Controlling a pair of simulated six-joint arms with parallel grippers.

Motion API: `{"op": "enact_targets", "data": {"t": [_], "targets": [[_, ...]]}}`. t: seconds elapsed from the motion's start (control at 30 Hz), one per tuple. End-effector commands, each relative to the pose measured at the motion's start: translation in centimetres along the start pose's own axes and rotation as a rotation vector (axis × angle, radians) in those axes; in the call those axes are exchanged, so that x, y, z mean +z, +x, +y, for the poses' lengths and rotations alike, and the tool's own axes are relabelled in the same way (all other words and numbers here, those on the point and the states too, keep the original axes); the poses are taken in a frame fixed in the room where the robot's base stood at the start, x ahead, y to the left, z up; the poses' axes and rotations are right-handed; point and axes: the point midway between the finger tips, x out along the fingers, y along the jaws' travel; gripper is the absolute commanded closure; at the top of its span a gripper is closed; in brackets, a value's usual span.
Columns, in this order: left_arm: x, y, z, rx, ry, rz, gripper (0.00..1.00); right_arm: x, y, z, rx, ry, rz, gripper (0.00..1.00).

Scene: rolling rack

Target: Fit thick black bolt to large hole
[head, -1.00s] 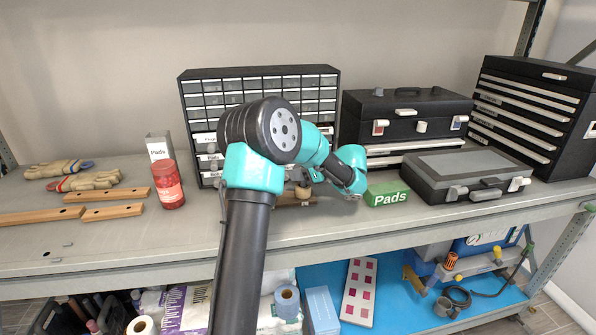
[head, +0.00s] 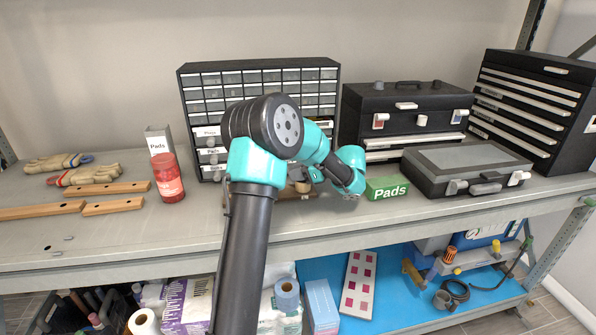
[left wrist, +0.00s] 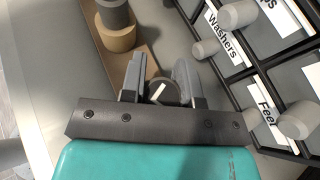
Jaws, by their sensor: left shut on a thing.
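In the left wrist view my left gripper (left wrist: 160,85) is shut on a dark round piece (left wrist: 172,90) with a pale mark on its face. I cannot tell for sure that this is the thick black bolt. The piece is over or close to a brown wooden board (left wrist: 135,72). A tan cylinder with a dark cylinder (left wrist: 115,16) on it stands on the board further along. In the head view the gripper is mostly hidden by my arm, by the tan cylinder (head: 304,187) and board. No large hole can be made out. My right gripper is not in view.
A labelled drawer cabinet (head: 258,78) stands close behind; its knobs (left wrist: 205,49) are right beside the gripper. A green Pads box (head: 387,188) and a grey case (head: 468,170) lie to the right. A red jar (head: 167,180) stands left.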

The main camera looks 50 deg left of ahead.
Motion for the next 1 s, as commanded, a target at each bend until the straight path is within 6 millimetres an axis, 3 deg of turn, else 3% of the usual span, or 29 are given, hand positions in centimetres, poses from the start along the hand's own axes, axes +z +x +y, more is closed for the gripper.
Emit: {"op": "enact_targets", "data": {"t": [0.27, 0.3, 0.6, 1.0], "targets": [[-0.57, 0.25, 0.01, 0.0, -0.001, 0.0, 0.97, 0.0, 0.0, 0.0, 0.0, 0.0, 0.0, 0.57], [-0.57, 0.24, 0.01, 0.0, -0.001, 0.0, 0.69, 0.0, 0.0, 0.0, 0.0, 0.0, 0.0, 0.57], [-0.59, 0.25, 0.02, 0.001, 0.0, 0.0, 0.41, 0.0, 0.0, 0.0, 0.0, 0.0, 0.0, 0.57], [-0.61, -0.55, -0.02, -0.001, 0.0, 0.001, 0.41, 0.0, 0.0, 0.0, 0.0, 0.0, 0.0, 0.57]]}}
